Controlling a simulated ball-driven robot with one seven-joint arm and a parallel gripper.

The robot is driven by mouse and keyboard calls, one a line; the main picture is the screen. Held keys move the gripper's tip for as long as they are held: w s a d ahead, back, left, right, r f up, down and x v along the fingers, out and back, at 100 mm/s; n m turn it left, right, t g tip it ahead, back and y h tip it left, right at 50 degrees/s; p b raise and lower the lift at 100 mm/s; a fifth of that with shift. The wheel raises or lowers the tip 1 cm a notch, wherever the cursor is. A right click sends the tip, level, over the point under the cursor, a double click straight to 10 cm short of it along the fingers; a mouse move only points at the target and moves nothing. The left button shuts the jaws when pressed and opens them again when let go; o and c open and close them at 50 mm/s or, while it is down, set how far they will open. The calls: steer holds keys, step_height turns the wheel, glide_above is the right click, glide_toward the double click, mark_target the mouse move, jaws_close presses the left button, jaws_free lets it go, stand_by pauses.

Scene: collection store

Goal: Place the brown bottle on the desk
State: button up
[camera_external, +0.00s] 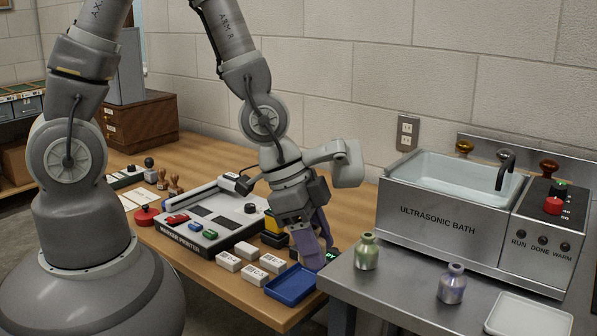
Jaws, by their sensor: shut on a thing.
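My gripper (311,246) points down over the right end of the wooden desk, beside the blue tray and near the metal bench's left edge. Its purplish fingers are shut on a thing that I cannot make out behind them. No brown bottle shows clearly anywhere in view. The wooden desk (190,262) runs along the wall to the left of the metal bench.
The blue tray (291,286) looks empty. Several small white boxes (250,274) and a marker printer (205,232) crowd the desk to its left. An ultrasonic bath (430,215) and a white tray (528,316) are on the metal bench (400,292). The desk's front strip is clear.

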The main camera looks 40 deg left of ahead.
mark_target(317, 228)
step_height(317, 228, up, 11)
steer(key=shift+w+r, duration=0.1)
steer(key=shift+r, duration=0.05)
steer(key=w+a+r+n+t+y+b, duration=0.1)
steer(key=w+a+n, duration=0.15)
steer(key=w, duration=0.75)
steer(key=w+a+r+n+t+b, duration=0.1)
steer(key=w+n+b, duration=0.15)
steer(key=w, duration=0.65)
steer(key=w+a+f+n+y, duration=0.1)
steer(key=w+a+n, duration=0.3)
steer(key=w+a, duration=0.7)
steer(key=w+f+b, duration=0.1)
steer(key=w, duration=0.3)
steer(key=shift+w+a+f+n+t+y, duration=0.2)
steer(key=shift+w+f+n+t+y, duration=0.1)
steer(key=shift+n+y, duration=0.1)
step_height(317, 228, down, 19)
steer(key=shift+a+r, duration=0.1)
steer(key=shift+a, duration=0.05)
steer(key=shift+f, duration=0.35)
steer(key=shift+f, duration=0.15)
step_height(317, 228, down, 10)
steer(key=b, duration=0.3)
steer(key=shift+b, duration=0.3)
